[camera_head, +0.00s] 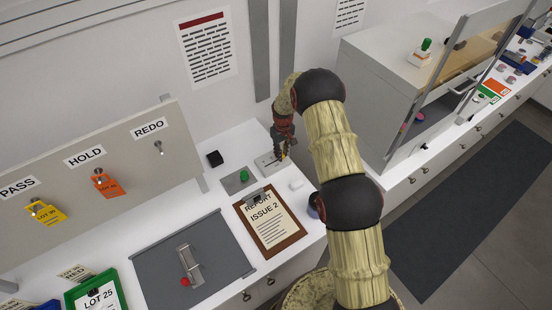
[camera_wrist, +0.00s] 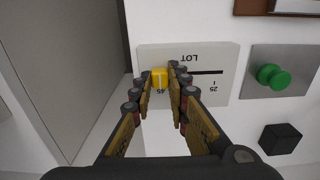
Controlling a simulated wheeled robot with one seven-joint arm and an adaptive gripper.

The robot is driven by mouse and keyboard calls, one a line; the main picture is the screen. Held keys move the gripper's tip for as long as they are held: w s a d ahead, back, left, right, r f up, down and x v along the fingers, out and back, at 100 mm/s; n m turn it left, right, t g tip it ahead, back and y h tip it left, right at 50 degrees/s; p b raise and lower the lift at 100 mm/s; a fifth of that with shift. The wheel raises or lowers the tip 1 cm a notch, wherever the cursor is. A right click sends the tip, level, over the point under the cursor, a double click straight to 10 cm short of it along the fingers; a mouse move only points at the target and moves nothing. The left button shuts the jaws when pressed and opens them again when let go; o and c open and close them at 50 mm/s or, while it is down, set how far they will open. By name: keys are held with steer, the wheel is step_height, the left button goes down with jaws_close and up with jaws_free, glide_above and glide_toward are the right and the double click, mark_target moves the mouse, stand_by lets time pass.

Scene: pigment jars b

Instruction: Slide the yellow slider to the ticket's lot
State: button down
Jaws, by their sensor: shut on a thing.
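The yellow slider (camera_wrist: 159,77) sits in the slot of a pale plate (camera_wrist: 205,88) printed LOT, which appears upside down in the wrist view. The slider is at the slot's left end there, by a mark that seems to read 45. A mark 25 is at the right end. My gripper (camera_wrist: 161,88) is shut on the slider, one finger on each side. In the head view my gripper (camera_head: 281,155) reaches down over the plate (camera_head: 264,163) and hides part of it. A ticket (camera_head: 99,299) reading LOT 25 is on a green clipboard at the lower left.
A green button (camera_wrist: 273,76) on a grey plate and a black cube (camera_wrist: 280,138) are close beside the slider plate. A brown REPORT clipboard (camera_head: 297,238) lies in front. A large grey cabinet (camera_head: 385,75) stands close on the right. Yellow and orange tags hang on a board.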

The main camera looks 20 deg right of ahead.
steer(key=shift+d, duration=0.1)
steer(key=c, duration=1.7)
jaws_free()
steer(key=shift+w+d, duration=0.1)
steer(key=shift+d, duration=0.05)
steer(key=shift+r, duration=0.1)
step_height(320, 180, up, 12)
steer(key=shift+f, duration=0.1)
